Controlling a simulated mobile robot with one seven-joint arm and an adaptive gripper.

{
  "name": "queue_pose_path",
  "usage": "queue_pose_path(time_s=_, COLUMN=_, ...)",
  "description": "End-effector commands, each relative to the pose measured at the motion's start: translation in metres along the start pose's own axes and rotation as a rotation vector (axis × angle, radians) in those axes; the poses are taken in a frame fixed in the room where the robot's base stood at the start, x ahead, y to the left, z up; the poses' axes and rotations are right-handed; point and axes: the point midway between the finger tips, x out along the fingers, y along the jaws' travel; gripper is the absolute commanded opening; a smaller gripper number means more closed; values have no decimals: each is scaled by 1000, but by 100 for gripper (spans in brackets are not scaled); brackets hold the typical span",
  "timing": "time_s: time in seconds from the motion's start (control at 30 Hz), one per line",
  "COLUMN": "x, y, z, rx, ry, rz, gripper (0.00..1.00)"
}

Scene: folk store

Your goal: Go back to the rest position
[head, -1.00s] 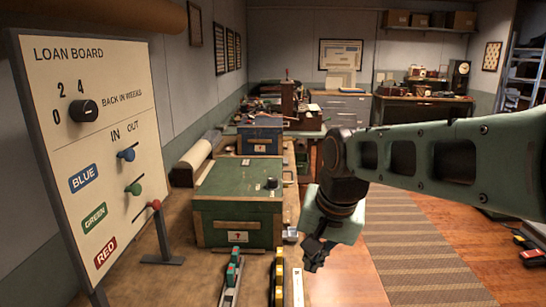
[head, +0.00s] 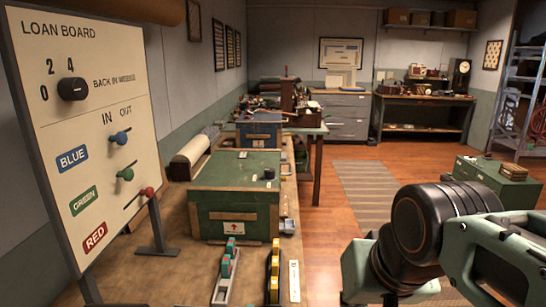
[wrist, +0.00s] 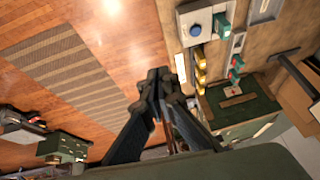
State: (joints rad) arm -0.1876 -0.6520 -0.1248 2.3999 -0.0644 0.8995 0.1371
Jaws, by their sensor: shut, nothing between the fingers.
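My gripper shows in the wrist view (wrist: 157,77), with its two dark fingers together and nothing between them. It hangs in the air over the wooden floor, beside the workbench. In the head view only my wrist and arm links show at the lower right; the fingers are out of frame there. The loan board (head: 85,130) stands at the left of the head view, with a dial and blue, green and red sliders. The workbench (head: 165,265) runs along the left side.
A closed green chest (head: 235,195) stands on the bench, with a blue box (head: 259,134) behind it. Coloured levers (head: 226,272) stand at the bench's front. Another green box (head: 498,180) is at the right. Open floor with a striped rug (head: 362,195) lies between.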

Motion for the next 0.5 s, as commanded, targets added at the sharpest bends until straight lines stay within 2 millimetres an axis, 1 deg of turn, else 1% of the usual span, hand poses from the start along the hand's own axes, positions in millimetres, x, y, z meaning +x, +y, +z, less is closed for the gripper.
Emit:
queue_pose_path(time_s=0.03, x=7, y=5, z=12, rx=-6, ry=4, rz=14, gripper=0)
queue_pose_path(time_s=0.23, x=22, y=15, z=48, rx=-52, ry=7, rz=67, gripper=0)
queue_pose_path(time_s=0.27, x=6, y=12, z=38, rx=-56, ry=7, rz=62, gripper=0)
queue_pose_path(time_s=0.3, x=-4, y=11, z=32, rx=-57, ry=6, rz=59, gripper=0)
queue_pose_path(time_s=0.47, x=-32, y=8, z=18, rx=-56, ry=5, rz=58, gripper=0)
queue_pose_path(time_s=0.5, x=-40, y=7, z=13, rx=-56, ry=5, rz=58, gripper=0)
